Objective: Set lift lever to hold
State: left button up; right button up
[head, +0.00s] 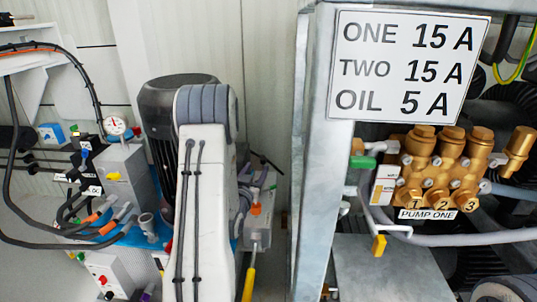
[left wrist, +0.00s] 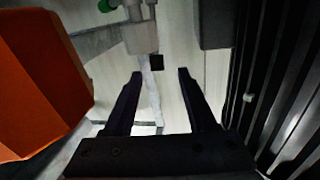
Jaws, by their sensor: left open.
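I cannot tell for sure which part is the lift lever. A yellow handle (head: 249,284) hangs below a grey block with an orange cap (head: 256,209), just right of my white left arm in the head view. My left gripper is hidden behind that arm there. In the left wrist view my left gripper (left wrist: 159,74) is open, with nothing seen between its fingers. Beyond the fingertips is a grey fitting (left wrist: 141,38) with a dark square end (left wrist: 157,62) near it. A large orange block (left wrist: 38,85) fills the left side close to the camera. My right gripper is not in view.
A black motor (head: 176,92) stands behind my arm; dark ribs (left wrist: 285,90) are close on the right in the wrist view. A steel post (head: 318,170) and brass pump (head: 435,165) stand at right. Hoses and a gauge (head: 115,125) are at left.

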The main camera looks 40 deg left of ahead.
pick_arm(q)
jog(key=x, duration=0.3)
jog(key=b+x, duration=0.1)
jog(key=x, duration=0.2)
jog(key=b+x, duration=0.1)
jog(key=x, duration=0.3)
jog(key=shift+w+d, duration=0.1)
jog(key=shift+d, duration=0.25)
grip_shut()
jog(key=shift+a, duration=0.1)
dwell(0.7)
